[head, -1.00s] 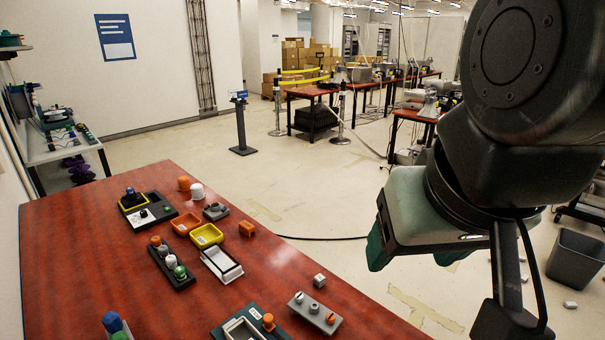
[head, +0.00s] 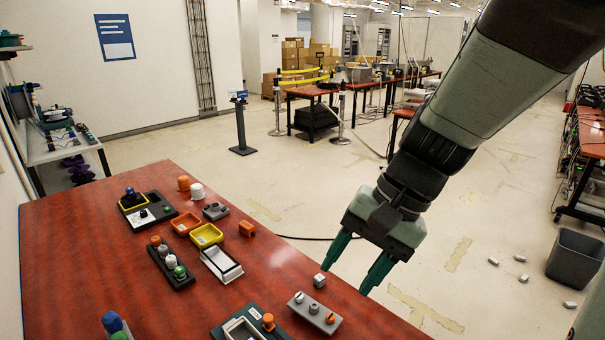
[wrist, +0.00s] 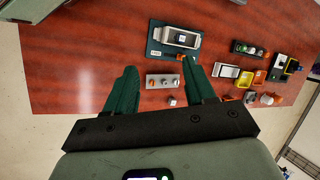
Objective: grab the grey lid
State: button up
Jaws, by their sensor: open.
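A small grey piece with a raised top (head: 215,211), which looks like the grey lid, lies on the red-brown table behind the yellow tray (head: 206,236). My gripper (head: 346,280) is open and empty, pointing down near the table's right edge, well to the right of and nearer than that piece. In the wrist view its two green fingers (wrist: 158,66) are wide apart, with a grey block with knobs (wrist: 163,80) showing between them.
A small grey cube (head: 319,280) stands close to the right edge. An orange block (head: 246,228), an orange tray (head: 184,224), a white-grey tray (head: 222,264) and a dark holder with knobs (head: 171,263) crowd the middle. The table's left part is mostly clear.

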jog(key=w+d+f+m+t+y, duration=0.1)
jog(key=w+f+m+y, duration=0.3)
jog(key=f, duration=0.3)
jog(key=w+d+f+m+y, duration=0.1)
jog(key=w+f+m+y, duration=0.35)
jog(key=f, duration=0.25)
jog(key=m+t, duration=1.1)
jog(key=m, duration=0.2)
send_near(327, 314)
jog(key=shift+x, duration=0.8)
jog(key=x, duration=1)
jog(key=shift+w+a+f, duration=0.15)
jog(key=shift+w+a, duration=0.1)
jog(key=shift+c, duration=0.4)
grip_shut()
